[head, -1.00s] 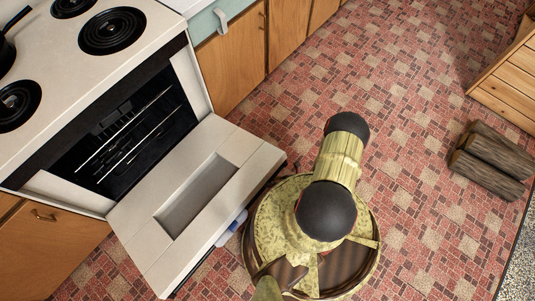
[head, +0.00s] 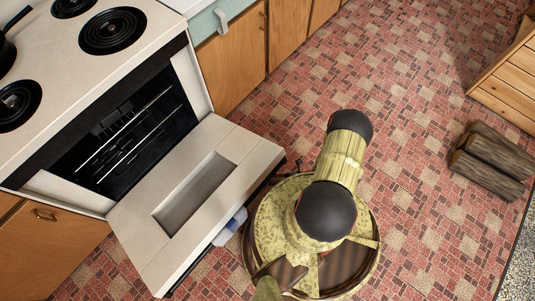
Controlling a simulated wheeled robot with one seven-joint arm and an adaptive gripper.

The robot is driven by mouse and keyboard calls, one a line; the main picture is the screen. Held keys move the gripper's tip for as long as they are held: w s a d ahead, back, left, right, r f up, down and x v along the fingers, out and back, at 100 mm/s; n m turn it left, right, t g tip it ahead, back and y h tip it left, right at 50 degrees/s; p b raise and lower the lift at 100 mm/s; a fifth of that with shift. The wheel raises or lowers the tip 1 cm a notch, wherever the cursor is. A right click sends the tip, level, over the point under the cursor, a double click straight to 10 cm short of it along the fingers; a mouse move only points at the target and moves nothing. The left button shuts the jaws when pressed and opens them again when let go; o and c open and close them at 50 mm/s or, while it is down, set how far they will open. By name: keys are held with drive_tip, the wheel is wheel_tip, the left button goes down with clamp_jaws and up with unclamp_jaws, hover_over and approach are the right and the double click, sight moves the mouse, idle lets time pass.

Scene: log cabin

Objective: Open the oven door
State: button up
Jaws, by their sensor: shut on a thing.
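The oven door (head: 235,147) is a cream panel with a sunken rectangle in its inner face. It is hinged at the bottom of the oven front and tilted far down, so the dark oven cavity (head: 130,130) with its wire racks is exposed. My gripper (head: 290,170) is at the door's outer edge, near the far right corner, where only thin dark parts show. It is shut on the door's edge side; the door hides the handle and the exact contact. A blue-and-white part of my arm shows below the same edge.
The stove top (head: 60,70) carries dark burners and a black pan (head: 8,45) at the left. Wooden cabinets (head: 230,60) flank the oven. Firewood logs (head: 490,160) and a wooden box (head: 508,78) are at the right. The tiled floor (head: 415,120) between is clear.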

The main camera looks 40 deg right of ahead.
drive_tip(key=d+f, duration=0.5)
drive_tip(key=shift+w+d+f, duration=0.15)
drive_tip(key=shift+w+d, duration=0.1)
idle(0.6)
idle(0.7)
